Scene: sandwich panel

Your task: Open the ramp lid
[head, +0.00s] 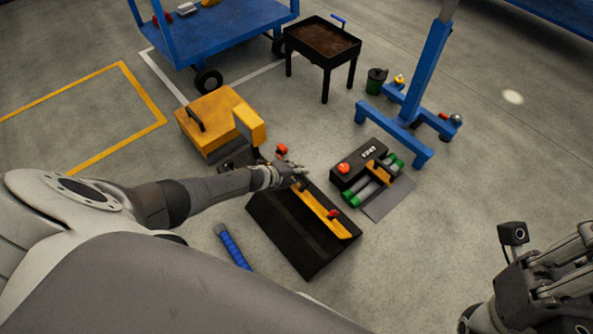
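A dark box (275,228) stands on the floor in the middle, with a yellow bar (318,212) along its top and a red knob (333,214) near the bar's lower end. Which part is the ramp lid is not clear; this box top looks closed. My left gripper (292,173) is at the far end of the yellow bar, over or touching the box's edge; its fingers are too small to tell open from shut. My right gripper (555,285) is at the lower right, away from the box, its fingertips partly out of frame.
A black unit (360,161) with a red button and green-ended cylinders stands right of the box. A yellow case (208,118) sits behind my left arm. A blue stand (415,95), black tray table (322,42) and blue cart (220,35) stand behind.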

